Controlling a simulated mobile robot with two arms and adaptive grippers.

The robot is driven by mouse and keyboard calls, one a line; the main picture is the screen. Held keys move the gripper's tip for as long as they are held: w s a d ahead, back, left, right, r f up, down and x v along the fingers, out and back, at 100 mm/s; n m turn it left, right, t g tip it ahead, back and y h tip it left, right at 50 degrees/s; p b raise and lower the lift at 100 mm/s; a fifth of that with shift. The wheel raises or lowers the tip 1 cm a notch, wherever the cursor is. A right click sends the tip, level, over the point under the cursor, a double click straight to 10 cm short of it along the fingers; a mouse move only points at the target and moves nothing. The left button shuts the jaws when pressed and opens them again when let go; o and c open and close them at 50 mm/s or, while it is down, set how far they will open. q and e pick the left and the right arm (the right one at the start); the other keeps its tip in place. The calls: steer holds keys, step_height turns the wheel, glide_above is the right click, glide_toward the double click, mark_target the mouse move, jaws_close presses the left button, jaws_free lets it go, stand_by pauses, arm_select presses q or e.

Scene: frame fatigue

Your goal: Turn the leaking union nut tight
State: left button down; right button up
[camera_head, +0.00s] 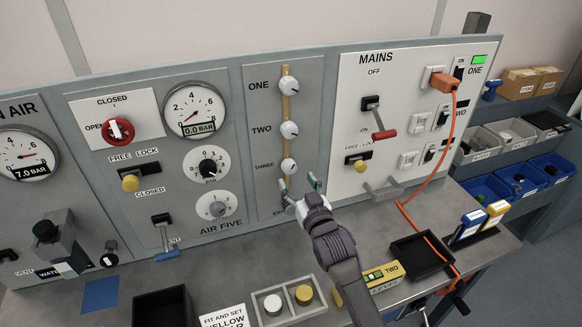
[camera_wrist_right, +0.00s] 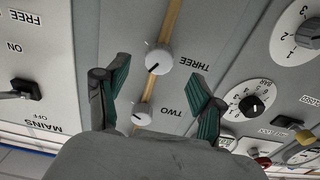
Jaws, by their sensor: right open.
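Three round white nuts with dark marks sit on a brass pipe on the grey panel. They are nut ONE (camera_head: 288,84), nut TWO (camera_head: 289,130) and nut THREE (camera_head: 288,166). No leak can be made out on any of them. My right gripper (camera_head: 300,186) is open and empty, just below nut THREE in the head view. In the right wrist view, nut THREE (camera_wrist_right: 159,60) shows between and beyond the open green-padded fingers (camera_wrist_right: 160,80), apart from them. Nut TWO (camera_wrist_right: 142,115) shows lower, partly behind my wrist. My left gripper is not in view.
Left of the pipe are a gauge (camera_head: 195,109) at 0.0 BAR, dials and a red valve handle (camera_head: 119,130). Right is the MAINS board with a red-handled lever (camera_head: 383,134) and an orange cable (camera_head: 433,165). A black tray (camera_head: 420,255) and a divided tray (camera_head: 290,318) stand on the bench.

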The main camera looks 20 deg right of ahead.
mark_target(291, 170)
steer(key=shift+w+a+p, duration=0.1)
steer(key=shift+w+p, duration=0.25)
steer(key=shift+w, duration=2.35)
steer(key=c, duration=1.1)
steer(key=shift+c, duration=0.2)
